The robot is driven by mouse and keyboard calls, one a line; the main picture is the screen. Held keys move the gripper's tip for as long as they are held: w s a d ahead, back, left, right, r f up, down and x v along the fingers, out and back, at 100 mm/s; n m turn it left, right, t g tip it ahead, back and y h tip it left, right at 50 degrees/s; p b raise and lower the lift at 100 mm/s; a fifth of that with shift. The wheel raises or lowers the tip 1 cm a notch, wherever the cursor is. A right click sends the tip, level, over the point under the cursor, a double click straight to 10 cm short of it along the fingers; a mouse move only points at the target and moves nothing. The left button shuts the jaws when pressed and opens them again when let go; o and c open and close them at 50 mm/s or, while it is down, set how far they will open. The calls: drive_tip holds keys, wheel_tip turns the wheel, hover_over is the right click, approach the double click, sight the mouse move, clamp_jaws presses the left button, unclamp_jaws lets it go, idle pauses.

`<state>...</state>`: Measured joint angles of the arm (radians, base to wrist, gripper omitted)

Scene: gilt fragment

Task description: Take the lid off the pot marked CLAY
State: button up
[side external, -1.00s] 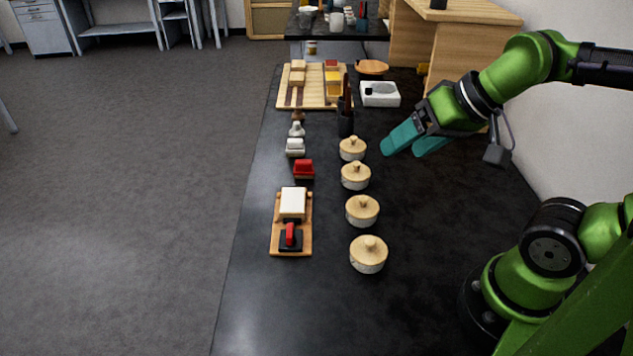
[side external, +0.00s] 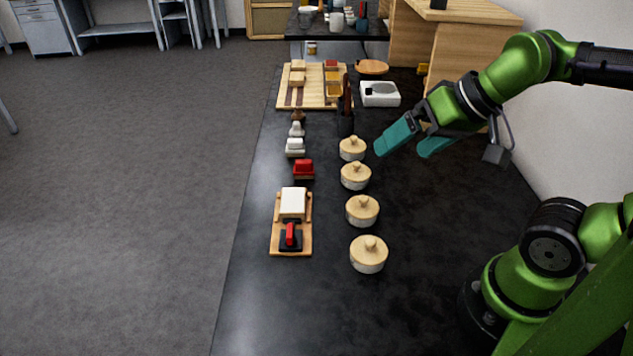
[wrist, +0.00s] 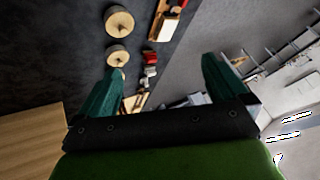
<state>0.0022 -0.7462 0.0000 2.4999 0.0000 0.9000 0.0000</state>
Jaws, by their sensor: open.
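Several small white pots with wooden knobbed lids stand in a row on the dark table. In the side external view they run from the far pot (side external: 352,149) through the second pot (side external: 355,176) and the third pot (side external: 362,211) to the nearest pot (side external: 368,254). All have their lids on. I cannot read any marking, so I cannot tell which says CLAY. My gripper (side external: 403,146), with teal fingers, is open and empty, in the air to the right of the far pot. In the wrist view its fingers (wrist: 163,85) are wide apart, with two lids (wrist: 118,22) at upper left.
Left of the pots lie a wooden board with a white block (side external: 293,203), a red stamp-like piece (side external: 304,169) and small white pieces (side external: 296,146). A dark upright holder (side external: 346,122), a white box (side external: 380,94) and a wooden tray (side external: 284,99) stand farther back. The near table is clear.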

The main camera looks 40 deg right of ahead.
drive_tip(key=w+d+f+g+h, duration=0.1)
drive_tip(key=w+d+f+g, duration=0.15)
drive_tip(key=w, duration=0.35)
drive_tip(key=w+d+f+g, duration=0.1)
drive_tip(key=w+d+g, duration=0.1)
drive_tip(key=w+d, duration=0.25)
drive_tip(key=n+g+h, duration=0.1)
drive_tip(key=n+g, duration=0.2)
drive_tip(key=n, duration=0.2)
hover_over(357, 163)
drive_tip(key=f, duration=1.2)
drive_tip(key=shift+s+d+f, duration=0.1)
drive_tip(key=shift+d+f, duration=0.2)
drive_tip(key=shift+f, duration=0.05)
drive_tip(key=shift+a+f, duration=0.15)
drive_tip(key=shift+f, duration=1.2)
drive_tip(key=shift+a+f, duration=0.15)
drive_tip(key=shift+f, duration=1.15)
drive_tip(key=c, duration=1)
drive_tip(key=shift+r, duration=0.1)
